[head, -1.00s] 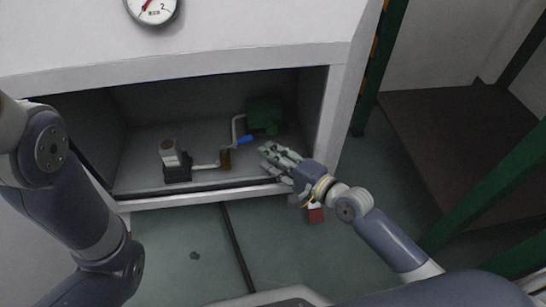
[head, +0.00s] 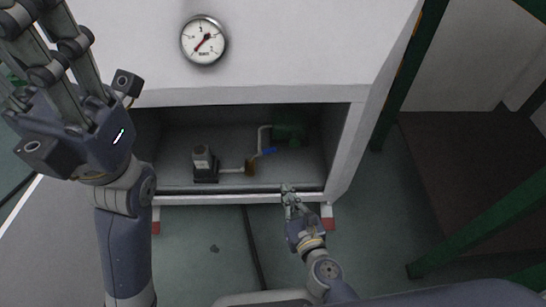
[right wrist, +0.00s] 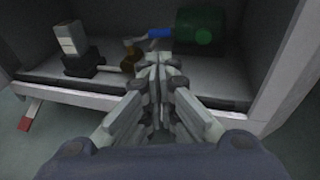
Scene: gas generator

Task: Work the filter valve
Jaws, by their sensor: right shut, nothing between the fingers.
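The filter valve has a blue handle (head: 269,151) on a brass body (head: 250,166) in the recess under the white cabinet. The blue handle also shows in the right wrist view (right wrist: 159,33), just beyond my fingertips. My right gripper (head: 289,190) is shut and empty at the front lip of the recess, below and a little right of the valve, apart from it. In the right wrist view its closed fingers (right wrist: 158,60) point toward the handle. My left gripper (head: 50,50) is raised large at the upper left, fingers up and spread, with nothing visible between them.
A green unit (head: 290,134) sits at the back right. The recess lip (head: 230,198) and right side wall (head: 344,145) bound the opening. A gauge (head: 203,40) is above.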

